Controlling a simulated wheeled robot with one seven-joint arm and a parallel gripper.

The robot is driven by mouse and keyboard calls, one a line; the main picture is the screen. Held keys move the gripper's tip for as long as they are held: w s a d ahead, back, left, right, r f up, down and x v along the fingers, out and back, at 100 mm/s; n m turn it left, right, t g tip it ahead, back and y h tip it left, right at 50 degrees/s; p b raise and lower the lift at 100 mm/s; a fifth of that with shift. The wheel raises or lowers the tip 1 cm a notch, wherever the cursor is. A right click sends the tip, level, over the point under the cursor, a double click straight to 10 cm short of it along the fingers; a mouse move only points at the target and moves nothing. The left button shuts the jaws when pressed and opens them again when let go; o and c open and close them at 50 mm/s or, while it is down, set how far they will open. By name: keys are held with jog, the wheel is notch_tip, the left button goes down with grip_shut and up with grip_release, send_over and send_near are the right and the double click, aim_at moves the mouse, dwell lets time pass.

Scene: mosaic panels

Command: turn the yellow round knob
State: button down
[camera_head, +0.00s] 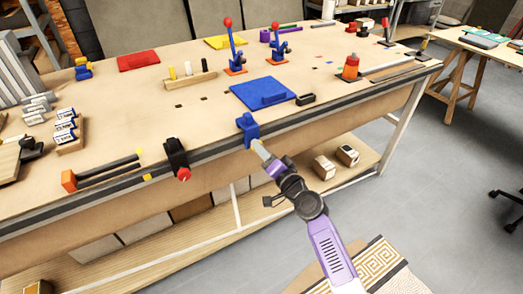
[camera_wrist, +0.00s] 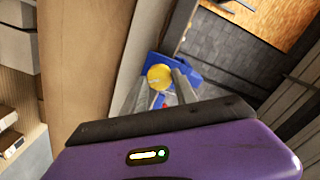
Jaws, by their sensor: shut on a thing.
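The yellow round knob (camera_wrist: 159,76) shows in the wrist view, in front of a blue mount (camera_wrist: 184,68). My gripper (camera_wrist: 160,88) has one finger on each side of the knob and is shut on it. In the head view the blue mount (camera_head: 248,128) stands at the front edge of the workbench. There my gripper (camera_head: 259,147) reaches the mount from the front, and the knob itself is hidden.
The workbench (camera_head: 200,105) carries a blue panel (camera_head: 264,92) behind the mount and a black clamp-like part with a red end (camera_head: 176,157) to its left. Two red-topped levers (camera_head: 230,45) stand farther back. A lower shelf (camera_head: 285,190) holds small boxes.

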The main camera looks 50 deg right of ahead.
jog(key=m, duration=0.4)
jog(key=m+p, duration=0.1)
jog(key=m, duration=0.7)
jog(key=shift+f+m, duration=0.25)
jog(key=shift+m, duration=0.15)
dwell(0.3)
jog(key=c, duration=1)
grip_release()
jog(key=shift+p, duration=0.3)
jog(key=b+v, duration=0.1)
jog(key=v, duration=0.7)
